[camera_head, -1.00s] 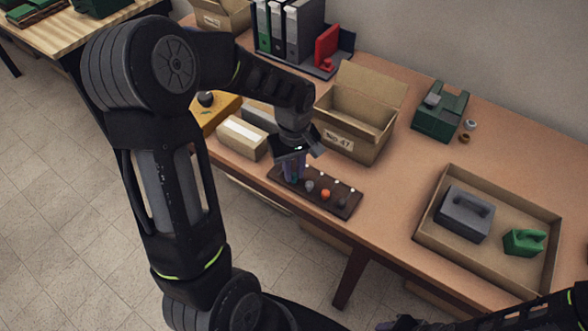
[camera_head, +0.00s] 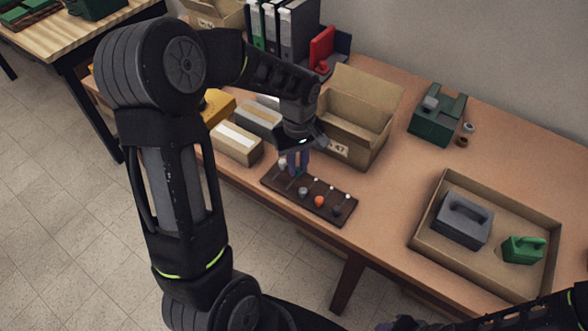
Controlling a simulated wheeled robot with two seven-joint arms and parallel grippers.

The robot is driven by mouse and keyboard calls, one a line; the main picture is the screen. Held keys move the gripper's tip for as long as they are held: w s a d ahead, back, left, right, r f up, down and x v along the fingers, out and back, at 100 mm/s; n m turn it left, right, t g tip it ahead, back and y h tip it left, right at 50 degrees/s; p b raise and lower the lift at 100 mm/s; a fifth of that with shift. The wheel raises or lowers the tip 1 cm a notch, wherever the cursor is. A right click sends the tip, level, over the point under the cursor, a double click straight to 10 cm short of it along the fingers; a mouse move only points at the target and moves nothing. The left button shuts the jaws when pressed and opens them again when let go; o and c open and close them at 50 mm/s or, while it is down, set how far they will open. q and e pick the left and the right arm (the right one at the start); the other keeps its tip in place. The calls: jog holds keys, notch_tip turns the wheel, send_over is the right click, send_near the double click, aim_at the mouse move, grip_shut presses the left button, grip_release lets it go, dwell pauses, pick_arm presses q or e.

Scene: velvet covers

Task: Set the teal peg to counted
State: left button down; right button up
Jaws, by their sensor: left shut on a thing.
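A dark brown peg board (camera_head: 323,213) lies near the table's front edge. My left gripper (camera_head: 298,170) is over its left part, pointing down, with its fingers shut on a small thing. That is likely the teal peg, mostly hidden between the fingers; its exact contact with the board cannot be told. A grey peg (camera_head: 303,192), an orange peg (camera_head: 319,201) and a dark peg (camera_head: 337,210) sit in a row along the board's front side. Small white marks run along its far side. My right arm shows at the bottom right edge; its gripper (camera_head: 400,323) is dark and cut off.
An open cardboard box (camera_head: 375,125) stands just behind the board. Pale and grey boxes (camera_head: 237,147) lie left of it. A shallow tray (camera_head: 425,237) at the right holds a grey and a green weight. A dark green device (camera_head: 437,115) stands behind. Table between board and tray is clear.

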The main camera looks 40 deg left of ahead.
aim_at(297, 169)
pick_arm(q)
jog(key=shift+s, duration=0.1)
jog(key=c, duration=1.3)
grip_release()
jog(key=shift+r, duration=0.1)
notch_tip(297, 169, up, 8)
jog(key=shift+f+b, duration=0.15)
jog(key=shift+b, duration=0.15)
